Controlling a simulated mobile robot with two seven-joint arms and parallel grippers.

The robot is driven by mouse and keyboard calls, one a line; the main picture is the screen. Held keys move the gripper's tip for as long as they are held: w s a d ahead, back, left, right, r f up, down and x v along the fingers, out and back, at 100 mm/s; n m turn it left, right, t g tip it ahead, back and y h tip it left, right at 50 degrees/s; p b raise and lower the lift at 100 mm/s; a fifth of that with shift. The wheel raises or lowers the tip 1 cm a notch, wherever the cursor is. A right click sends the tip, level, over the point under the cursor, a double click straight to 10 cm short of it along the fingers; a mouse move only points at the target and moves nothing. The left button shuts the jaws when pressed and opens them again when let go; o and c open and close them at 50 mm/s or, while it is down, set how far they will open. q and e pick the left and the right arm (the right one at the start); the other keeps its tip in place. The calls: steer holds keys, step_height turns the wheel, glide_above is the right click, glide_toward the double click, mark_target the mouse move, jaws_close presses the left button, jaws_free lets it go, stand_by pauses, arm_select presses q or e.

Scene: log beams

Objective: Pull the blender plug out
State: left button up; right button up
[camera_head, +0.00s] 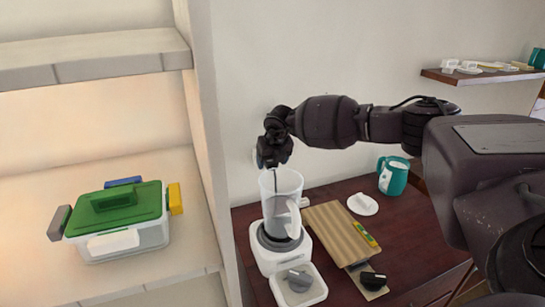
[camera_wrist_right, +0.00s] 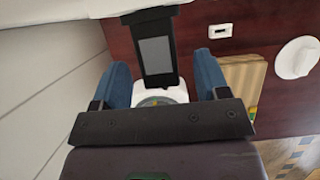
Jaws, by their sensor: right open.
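The blender (camera_head: 280,254) stands on the dark wooden counter, with a white base, a grey collar and a clear jar (camera_head: 283,187). My right gripper (camera_head: 273,152) is just above the jar in the head view, close to the wall. In the right wrist view its two blue fingers (camera_wrist_right: 162,68) are spread apart, with nothing visibly clasped between them. Part of the blender's white base (camera_wrist_right: 176,93) shows between the fingers. A thin dark line runs down below the gripper; I cannot tell if it is a cord. My left gripper is out of view.
A striped wooden board (camera_head: 340,232) lies right of the blender, with a white saucer (camera_head: 362,204) and a teal mug (camera_head: 393,177) behind it. A green-lidded container (camera_head: 118,215) sits on the left shelf, beyond a vertical panel (camera_head: 217,150). A wall shelf (camera_head: 480,76) holds small items.

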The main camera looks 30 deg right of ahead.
steer(key=c, duration=1)
steer(key=shift+s, duration=0.15)
steer(key=shift+s+a+p, duration=0.25)
steer(key=shift+s+p, duration=0.05)
steer(key=shift+s, duration=0.7)
steer(key=shift+s+a+p, duration=0.25)
steer(key=shift+s+p, duration=0.05)
steer(key=shift+s, duration=0.65)
